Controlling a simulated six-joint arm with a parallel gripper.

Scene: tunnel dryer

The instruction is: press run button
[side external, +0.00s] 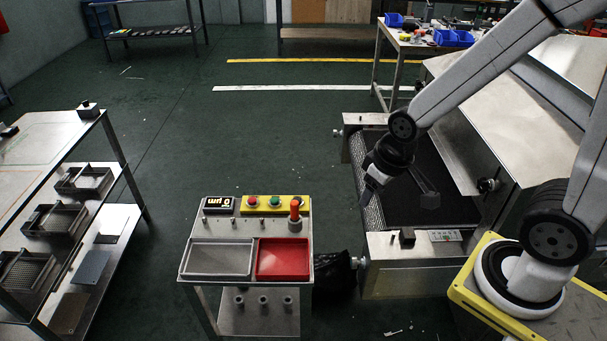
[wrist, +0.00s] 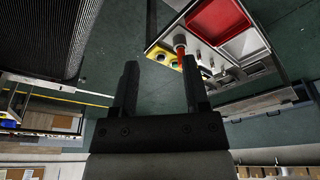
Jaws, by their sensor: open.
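The control stand (side external: 246,275) stands in the middle of the side view. A yellow button strip (side external: 264,209) with small round buttons, green and red among them, lies along its back edge. Which button is the run button cannot be read. A dark display (side external: 218,204) with lit orange characters sits left of the strip. My gripper (side external: 370,190) is over the dryer's belt, right of the stand and apart from it. In the wrist view my gripper (wrist: 159,75) is open with nothing between its fingers. The yellow strip (wrist: 162,56) shows there beyond the fingers, partly hidden.
A red-topped post (side external: 295,212) rises at the strip's right end. The stand holds a grey tray (side external: 218,273) and a red tray (side external: 283,273). The dark belt (side external: 405,190) is at right. A shelf rack (side external: 125,180) with several trays is at left. Open floor lies between.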

